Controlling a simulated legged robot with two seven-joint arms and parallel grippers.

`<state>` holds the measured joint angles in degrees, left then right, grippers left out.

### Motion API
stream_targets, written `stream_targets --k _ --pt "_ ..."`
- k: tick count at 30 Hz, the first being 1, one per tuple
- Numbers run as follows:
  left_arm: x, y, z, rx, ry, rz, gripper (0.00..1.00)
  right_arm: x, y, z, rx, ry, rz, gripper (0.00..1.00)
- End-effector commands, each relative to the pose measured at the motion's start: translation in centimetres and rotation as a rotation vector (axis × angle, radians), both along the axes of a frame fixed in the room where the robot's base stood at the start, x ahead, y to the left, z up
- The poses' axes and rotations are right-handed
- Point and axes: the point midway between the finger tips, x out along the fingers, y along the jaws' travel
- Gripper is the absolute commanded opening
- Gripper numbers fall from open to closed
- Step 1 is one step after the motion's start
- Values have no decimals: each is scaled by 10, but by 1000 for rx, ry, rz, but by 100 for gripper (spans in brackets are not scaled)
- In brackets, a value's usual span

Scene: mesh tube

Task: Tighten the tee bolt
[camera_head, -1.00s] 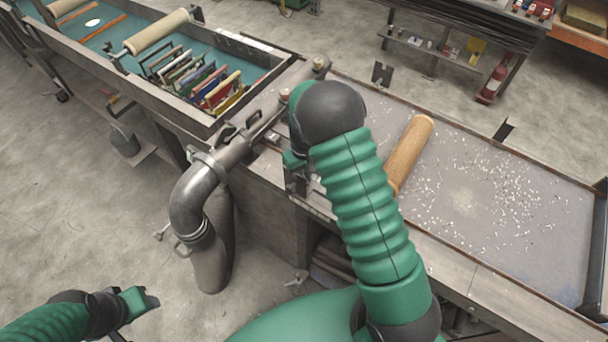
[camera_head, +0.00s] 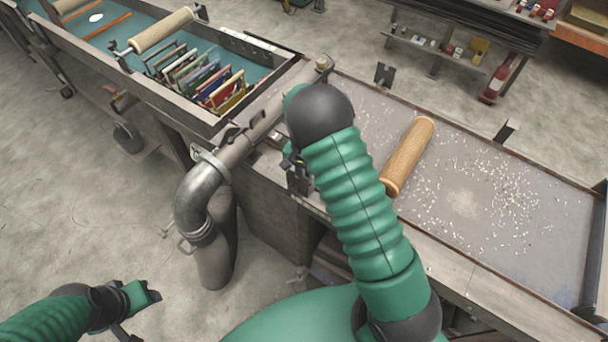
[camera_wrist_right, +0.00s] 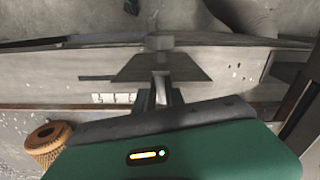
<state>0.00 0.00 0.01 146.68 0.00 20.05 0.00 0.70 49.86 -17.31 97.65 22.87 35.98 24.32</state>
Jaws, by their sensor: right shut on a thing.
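My right gripper (camera_wrist_right: 161,98) is in the middle of the right wrist view. Its two dark fingers are shut on a narrow pale piece, which appears to be the tee bolt (camera_wrist_right: 160,85), seen end-on and mostly hidden between them. A grey tapered bracket (camera_wrist_right: 190,68) with a small square block (camera_wrist_right: 160,42) lies just beyond the fingertips.
A grey bent pipe (camera_head: 200,190) with clamps stands left of my right arm. A tan mesh roll (camera_head: 408,155) lies on the chip-strewn table (camera_head: 470,235); its end shows in the wrist view (camera_wrist_right: 47,137). A teal-lined trough (camera_head: 250,55) with coloured frames stands behind.

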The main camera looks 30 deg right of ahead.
Motion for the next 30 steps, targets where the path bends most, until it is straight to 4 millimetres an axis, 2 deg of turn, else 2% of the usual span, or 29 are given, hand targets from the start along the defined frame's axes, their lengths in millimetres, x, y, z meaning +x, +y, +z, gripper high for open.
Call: stream_targets --k 9,24,25,26,30 --pt "0 0 3 0 0 0 48 3 -1 2 -4 -7 -108 0" --pt "0 0 3 0 0 0 48 3 -1 2 -4 -7 -124 0" --pt "0 0 3 0 0 0 48 3 -1 2 -4 -7 -124 18" --pt "0 0 3 0 0 0 48 3 -1 2 -4 -7 -124 21" --pt "0 0 3 0 0 0 48 2 -1 1 -2 -4 -124 21"
